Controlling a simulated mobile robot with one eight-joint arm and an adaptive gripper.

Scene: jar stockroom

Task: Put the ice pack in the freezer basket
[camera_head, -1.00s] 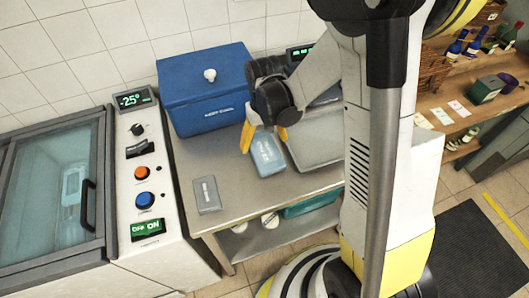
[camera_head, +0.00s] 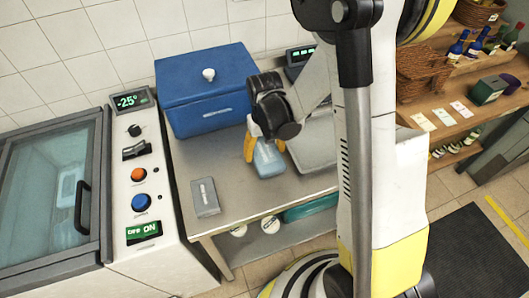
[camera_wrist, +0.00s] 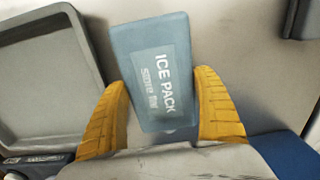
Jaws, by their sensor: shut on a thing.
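The ice pack (camera_head: 268,160) is a light blue slab on the steel table (camera_head: 240,202), in front of the blue cool box. Its printed label faces my camera in the wrist view (camera_wrist: 153,75). My gripper (camera_head: 265,147) is shut on the pack, one yellow finger on each side of its near end in the wrist view (camera_wrist: 162,108). I cannot tell whether the pack is clear of the table. The freezer (camera_head: 48,190) stands at the left with its glass lid down. Pale shapes show dimly through the glass; I cannot make out the basket.
The blue cool box (camera_head: 207,92) stands at the table's back. A grey tray (camera_head: 315,147) is right of the pack, partly behind my arm. The freezer control panel (camera_head: 138,180) reads -25°.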

